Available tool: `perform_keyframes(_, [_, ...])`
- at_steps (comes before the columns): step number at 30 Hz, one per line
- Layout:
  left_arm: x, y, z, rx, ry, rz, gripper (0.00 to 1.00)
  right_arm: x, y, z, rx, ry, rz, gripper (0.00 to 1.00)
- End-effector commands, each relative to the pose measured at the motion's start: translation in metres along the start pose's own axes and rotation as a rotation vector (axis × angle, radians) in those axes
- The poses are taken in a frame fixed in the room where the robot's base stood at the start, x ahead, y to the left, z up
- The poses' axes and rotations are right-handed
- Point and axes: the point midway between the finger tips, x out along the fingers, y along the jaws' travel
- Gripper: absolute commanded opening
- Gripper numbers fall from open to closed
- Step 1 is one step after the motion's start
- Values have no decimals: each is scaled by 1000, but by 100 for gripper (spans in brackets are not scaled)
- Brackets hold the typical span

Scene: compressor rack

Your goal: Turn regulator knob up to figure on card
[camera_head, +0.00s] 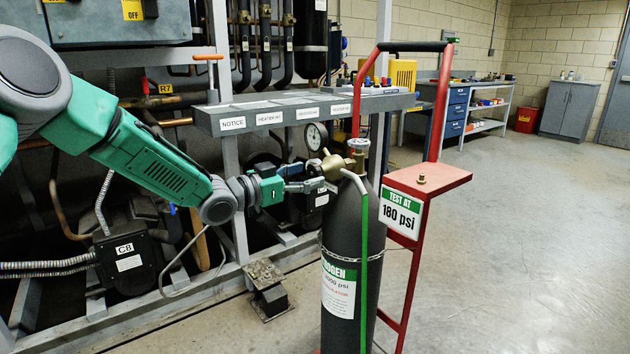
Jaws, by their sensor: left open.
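The nitrogen cylinder (346,235) stands upright, dark grey, with a brass regulator (334,166) at its top. A round white-faced gauge (316,136) sits on the regulator; its reading is too small to tell. The card (401,212) reads "TEST AT 180 psi" and hangs on the red cart. My left gripper (312,186) comes in from the left and is open, its fingers just left of and slightly below the brass body. The regulator knob is not clearly distinguishable by the fingers, and I cannot tell if they touch it. My right gripper is not in view.
A green hose (364,260) runs down the cylinder's front, and a chain circles it. The red cart (440,180) stands right of it. The compressor rack's grey labelled ledge (300,112) lies behind my left arm. Open floor (530,230) extends to the right.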

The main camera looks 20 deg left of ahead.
Motion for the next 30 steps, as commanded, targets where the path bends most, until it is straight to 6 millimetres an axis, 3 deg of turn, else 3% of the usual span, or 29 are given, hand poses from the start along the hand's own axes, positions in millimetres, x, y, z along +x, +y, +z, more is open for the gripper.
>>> perform_keyframes(6, [22,0,1,1,0,0,61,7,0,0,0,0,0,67])
perform_keyframes(16, [25,0,0,-1,-1,-1,61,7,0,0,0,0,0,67])
perform_keyframes(17, [25,0,0,-1,-1,-1,54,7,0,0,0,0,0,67])
perform_keyframes(21, [25,0,0,-1,-1,-1,8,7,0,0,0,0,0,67])
perform_keyframes(26, [25,0,0,15,-2,-1,9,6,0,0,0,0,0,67])
perform_keyframes(30, [26,0,-1,135,-3,0,9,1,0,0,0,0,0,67])
